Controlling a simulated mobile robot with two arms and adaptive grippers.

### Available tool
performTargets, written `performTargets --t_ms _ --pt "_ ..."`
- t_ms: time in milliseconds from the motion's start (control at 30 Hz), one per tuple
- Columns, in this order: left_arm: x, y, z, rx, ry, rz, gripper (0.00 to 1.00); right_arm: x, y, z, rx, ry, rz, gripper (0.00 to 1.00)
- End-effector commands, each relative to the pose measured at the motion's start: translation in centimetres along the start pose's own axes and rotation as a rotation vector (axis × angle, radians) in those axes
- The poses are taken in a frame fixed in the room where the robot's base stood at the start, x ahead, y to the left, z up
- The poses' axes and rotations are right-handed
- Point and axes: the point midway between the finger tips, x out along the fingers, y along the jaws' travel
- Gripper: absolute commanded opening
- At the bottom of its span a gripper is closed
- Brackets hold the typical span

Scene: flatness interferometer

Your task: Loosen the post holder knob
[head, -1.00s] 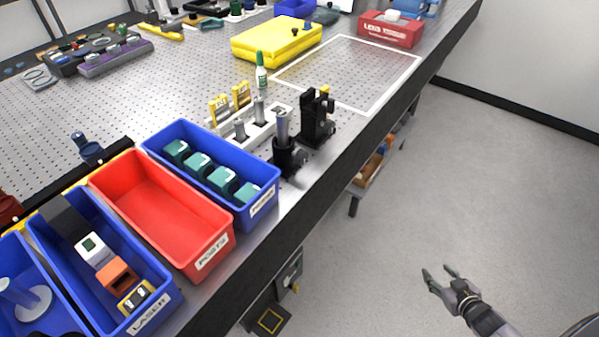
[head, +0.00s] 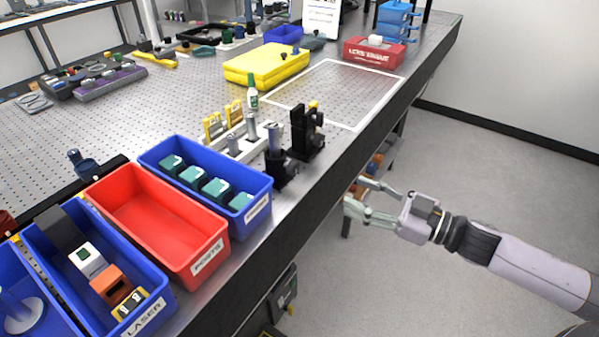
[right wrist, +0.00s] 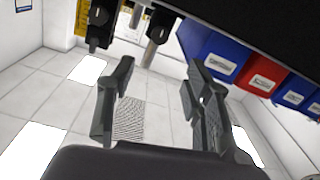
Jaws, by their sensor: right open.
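The black post holder (head: 279,172) stands upright near the table's front edge, with a silver post (head: 273,135) in it. Its knob (head: 291,168) is small and dark on the right side; its detail is hard to make out. My right gripper (head: 357,190) is open and empty, beyond the table edge, to the right of the holder and apart from it. In the right wrist view its fingers (right wrist: 160,78) are spread, with the holder (right wrist: 160,24) appearing inverted beyond them near the top. My left gripper is not in view.
A black mount (head: 304,135) stands close behind the holder. A blue bin (head: 258,212) with teal blocks and a red bin (head: 208,262) lie to its left. A white rail (head: 235,143) with yellow parts stands behind. Free floor lies right of the table edge.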

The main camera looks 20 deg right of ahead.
Motion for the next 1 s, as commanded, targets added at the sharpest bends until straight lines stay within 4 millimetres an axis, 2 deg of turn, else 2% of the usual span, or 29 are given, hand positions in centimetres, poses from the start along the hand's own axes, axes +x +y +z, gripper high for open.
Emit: performTargets --t_ms 333,1000 --pt "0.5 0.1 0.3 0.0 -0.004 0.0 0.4 3.3 0.1 -0.1 -0.003 0.003 0.001 0.46" --pt "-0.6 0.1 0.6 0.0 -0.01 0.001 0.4 10.2 0.2 -0.2 -0.001 0.002 0.004 0.46"
